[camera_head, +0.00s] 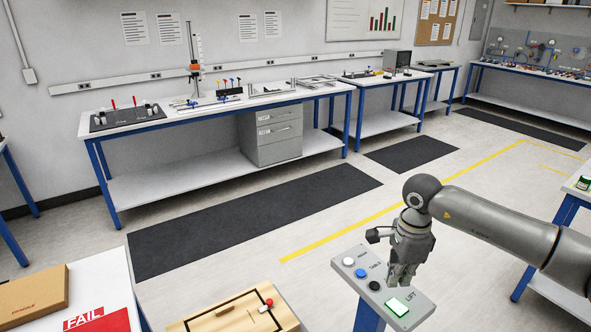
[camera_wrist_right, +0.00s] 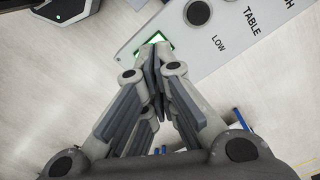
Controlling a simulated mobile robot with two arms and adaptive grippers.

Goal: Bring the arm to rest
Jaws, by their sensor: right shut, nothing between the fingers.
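My right arm (camera_head: 500,222) reaches in from the right in the head view. My right gripper (camera_head: 402,283) is shut and empty, pointing down over the control panel (camera_head: 344,272). In the wrist view the shut fingers (camera_wrist_right: 155,62) overlap the lit green button (camera_wrist_right: 153,41) of that panel; I cannot tell whether they touch it. My left gripper is not in view.
The panel also has a white, a blue (camera_head: 361,273) and a black button (camera_head: 374,286). A wooden box (camera_head: 220,318) with a red knob stands left of it. A table with a FAIL sign (camera_head: 97,322) and a cardboard box (camera_head: 32,297) is at lower left. Floor beyond is clear.

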